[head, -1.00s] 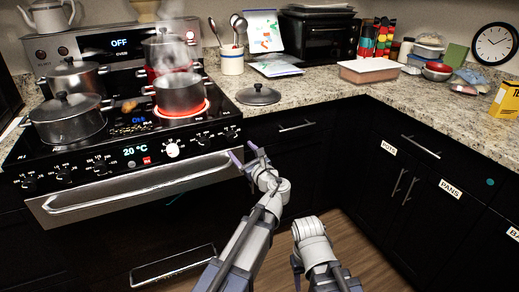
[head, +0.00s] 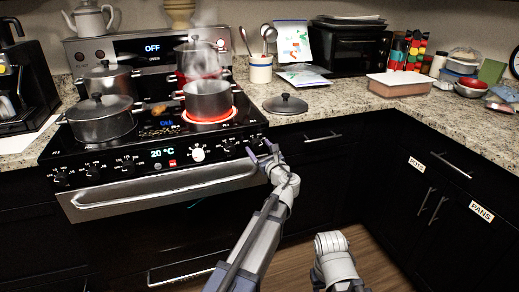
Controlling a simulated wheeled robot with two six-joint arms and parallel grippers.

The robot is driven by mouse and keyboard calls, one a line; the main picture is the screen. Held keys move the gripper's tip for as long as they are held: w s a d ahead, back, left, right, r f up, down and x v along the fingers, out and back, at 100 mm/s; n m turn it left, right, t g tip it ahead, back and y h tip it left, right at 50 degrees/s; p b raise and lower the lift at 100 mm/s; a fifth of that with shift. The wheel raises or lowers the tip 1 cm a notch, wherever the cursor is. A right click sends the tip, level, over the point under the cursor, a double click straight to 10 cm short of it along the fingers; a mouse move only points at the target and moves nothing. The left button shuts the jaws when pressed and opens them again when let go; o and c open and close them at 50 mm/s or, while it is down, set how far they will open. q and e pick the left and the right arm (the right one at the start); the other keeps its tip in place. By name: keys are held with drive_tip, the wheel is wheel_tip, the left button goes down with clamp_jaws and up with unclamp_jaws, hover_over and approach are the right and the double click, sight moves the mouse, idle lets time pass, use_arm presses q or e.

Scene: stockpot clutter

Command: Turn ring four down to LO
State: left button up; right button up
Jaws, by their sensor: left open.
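The black stove (head: 150,143) stands at the left with a row of knobs along its front. One knob is white (head: 197,153); two dark knobs, a nearer one (head: 229,147) and one at the right end (head: 254,141), sit to its right. Their markings are too small to read. A ring (head: 232,114) glows red under a steaming pot (head: 208,99). My left gripper (head: 260,148) is open and empty at the right end of the knob row; I cannot tell whether it touches a knob.
A loose lid (head: 285,104) lies on the counter right of the stove. The oven handle (head: 165,187) runs below the knobs. The floor and cupboard fronts are clear.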

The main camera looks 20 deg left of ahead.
use_arm(q)
clamp_jaws()
idle(0.6)
